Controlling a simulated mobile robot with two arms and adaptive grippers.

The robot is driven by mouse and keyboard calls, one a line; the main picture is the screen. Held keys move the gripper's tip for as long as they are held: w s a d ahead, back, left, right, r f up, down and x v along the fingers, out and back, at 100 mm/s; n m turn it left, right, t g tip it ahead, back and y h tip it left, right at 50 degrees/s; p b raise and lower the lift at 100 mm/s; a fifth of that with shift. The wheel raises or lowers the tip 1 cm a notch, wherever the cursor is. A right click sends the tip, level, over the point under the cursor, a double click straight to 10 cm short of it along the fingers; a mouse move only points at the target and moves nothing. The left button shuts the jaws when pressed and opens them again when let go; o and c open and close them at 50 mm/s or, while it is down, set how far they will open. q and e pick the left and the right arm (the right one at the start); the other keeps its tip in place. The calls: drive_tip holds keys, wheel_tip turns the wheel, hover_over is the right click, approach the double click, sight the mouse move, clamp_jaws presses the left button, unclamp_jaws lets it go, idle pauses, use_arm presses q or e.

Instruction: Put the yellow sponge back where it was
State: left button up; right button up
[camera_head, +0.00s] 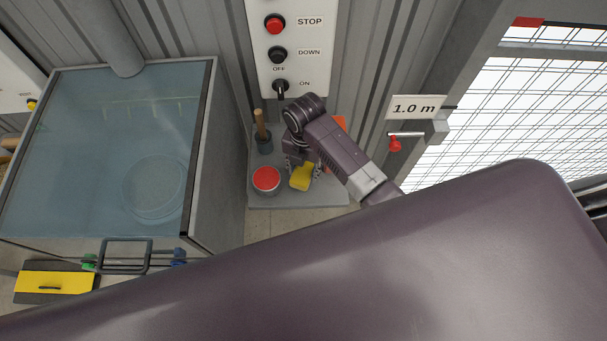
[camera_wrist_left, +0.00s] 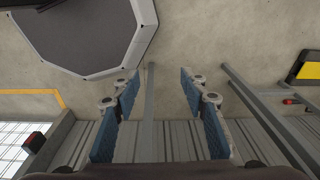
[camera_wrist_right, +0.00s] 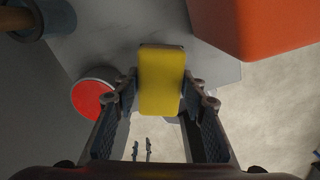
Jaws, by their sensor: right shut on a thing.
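The yellow sponge (camera_head: 302,177) is in my right gripper (camera_head: 301,167), above the grey shelf (camera_head: 285,199) on the wall. In the right wrist view the sponge (camera_wrist_right: 162,82) sits between the two fingers of my right gripper (camera_wrist_right: 162,90), which is shut on it. I cannot tell whether the sponge touches the shelf. In the left wrist view my left gripper (camera_wrist_left: 160,84) is open and empty, with bare floor beyond it. The left gripper does not show in the head view.
A tin with a red top (camera_head: 266,179) stands left of the sponge, with a wooden-handled thing (camera_head: 261,130) behind it. An orange block (camera_wrist_right: 255,25) is close on the right. A glass-topped tank (camera_head: 110,130) stands left; a switch panel (camera_head: 290,50) hangs behind.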

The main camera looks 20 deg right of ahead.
sight(303, 177)
drive_tip(key=shift+f+p, duration=0.3)
drive_tip(key=shift+f, duration=1.85)
use_arm(q)
drive_tip(key=s, duration=0.2)
drive_tip(key=shift+s+a+r, duration=0.15)
drive_tip(key=shift+s+r, duration=0.05)
drive_tip(key=shift+s, duration=0.2)
use_arm(e)
drive_tip(key=o, duration=1.1)
use_arm(q)
drive_tip(key=shift+w, duration=0.5)
use_arm(e)
wheel_tip(303, 177, up, 11)
drive_tip(key=b, duration=0.2)
drive_tip(key=shift+w+b, duration=0.15)
drive_tip(key=shift+b, duration=0.15)
use_arm(q)
drive_tip(key=shift+s+f, duration=0.15)
drive_tip(key=shift+f, duration=1.2)
use_arm(e)
drive_tip(key=shift+r, duration=0.55)
